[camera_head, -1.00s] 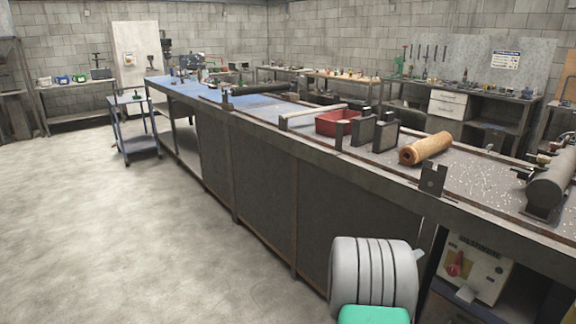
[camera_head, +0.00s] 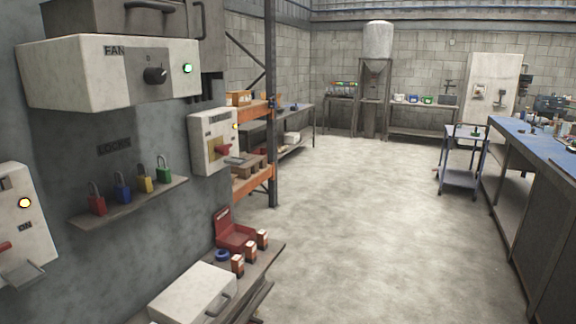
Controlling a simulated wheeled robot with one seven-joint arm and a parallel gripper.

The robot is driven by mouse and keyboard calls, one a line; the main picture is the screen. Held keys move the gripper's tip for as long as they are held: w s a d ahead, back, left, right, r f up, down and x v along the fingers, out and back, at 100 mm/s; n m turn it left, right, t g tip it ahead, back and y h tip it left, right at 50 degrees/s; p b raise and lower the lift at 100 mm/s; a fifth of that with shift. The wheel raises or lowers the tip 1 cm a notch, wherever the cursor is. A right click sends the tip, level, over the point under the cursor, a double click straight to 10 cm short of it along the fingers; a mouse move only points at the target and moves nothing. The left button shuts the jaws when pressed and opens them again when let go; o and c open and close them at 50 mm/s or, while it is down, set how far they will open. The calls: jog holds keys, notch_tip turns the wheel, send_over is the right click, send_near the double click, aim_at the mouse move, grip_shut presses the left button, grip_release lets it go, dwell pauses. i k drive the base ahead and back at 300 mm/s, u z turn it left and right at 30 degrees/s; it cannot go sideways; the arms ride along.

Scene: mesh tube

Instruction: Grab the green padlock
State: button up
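The green padlock (camera_head: 164,173) stands upright on a small wall shelf (camera_head: 112,211) at the left, under a "LOCKS" label. It is at the right end of a row, beside a yellow padlock (camera_head: 145,183), a blue padlock (camera_head: 123,192) and a red padlock (camera_head: 97,203). Its shackle points up and nothing hides it. My gripper is not in view.
A white fan box (camera_head: 110,75) juts out above the shelf. White switch boxes (camera_head: 215,142) flank it. Below stands a bench with a white case (camera_head: 193,293) and a red bin (camera_head: 236,235). Open concrete floor (camera_head: 370,220) lies at centre; a long workbench (camera_head: 535,190) is at right.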

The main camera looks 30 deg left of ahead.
aim_at(163, 174)
jog(key=u, duration=0.7)
jog(key=i, duration=1.55)
jog(key=u, duration=3.55)
